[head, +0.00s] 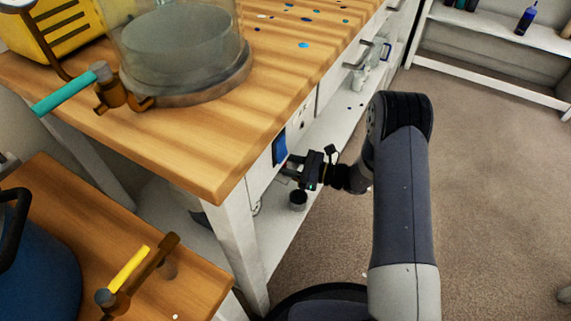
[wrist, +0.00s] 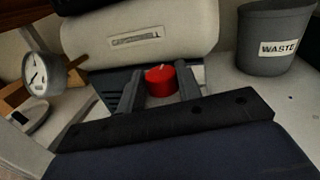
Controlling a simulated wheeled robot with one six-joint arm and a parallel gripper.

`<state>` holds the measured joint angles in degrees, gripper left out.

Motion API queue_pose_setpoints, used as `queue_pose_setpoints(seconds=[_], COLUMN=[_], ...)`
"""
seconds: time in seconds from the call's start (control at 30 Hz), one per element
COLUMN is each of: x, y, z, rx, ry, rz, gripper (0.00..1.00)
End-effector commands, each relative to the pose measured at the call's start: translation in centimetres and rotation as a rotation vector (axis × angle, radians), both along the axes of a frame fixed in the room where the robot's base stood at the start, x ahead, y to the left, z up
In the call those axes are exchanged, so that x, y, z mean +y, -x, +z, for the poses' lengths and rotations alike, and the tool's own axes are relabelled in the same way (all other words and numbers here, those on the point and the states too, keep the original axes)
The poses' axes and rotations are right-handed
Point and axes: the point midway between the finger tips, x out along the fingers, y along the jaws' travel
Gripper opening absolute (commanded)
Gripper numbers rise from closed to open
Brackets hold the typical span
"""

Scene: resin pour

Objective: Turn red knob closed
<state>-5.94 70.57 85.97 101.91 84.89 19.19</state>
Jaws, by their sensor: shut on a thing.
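The red knob (wrist: 161,81) shows in the wrist view, in front of a pale rounded machine body marked with a "Campbell" type label. My gripper (wrist: 161,88) has one finger on each side of the knob and is shut on it. In the head view my gripper (head: 297,172) reaches under the edge of the wooden workbench (head: 215,182), at the level of its lower shelf. The knob is hidden in the head view.
A grey waste bin (wrist: 275,40) stands right of the machine, and a round dial gauge (wrist: 42,72) is at left. A glass vacuum chamber (head: 180,50) stands on the bench. A side table (head: 60,215) with a yellow-handled valve is at lower left. Open floor lies right.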

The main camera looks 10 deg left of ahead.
Motion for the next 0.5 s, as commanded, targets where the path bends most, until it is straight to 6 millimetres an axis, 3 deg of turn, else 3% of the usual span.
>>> queue_pose_setpoints(seconds=[0.27,0.5], x=[0.01,-0.04], y=[0.00,-0.01], z=[0.01,0.00], rx=[0.000,0.000], ry=[0.000,0.000], rz=[0.000,-0.001], gripper=[0.54,0.55])
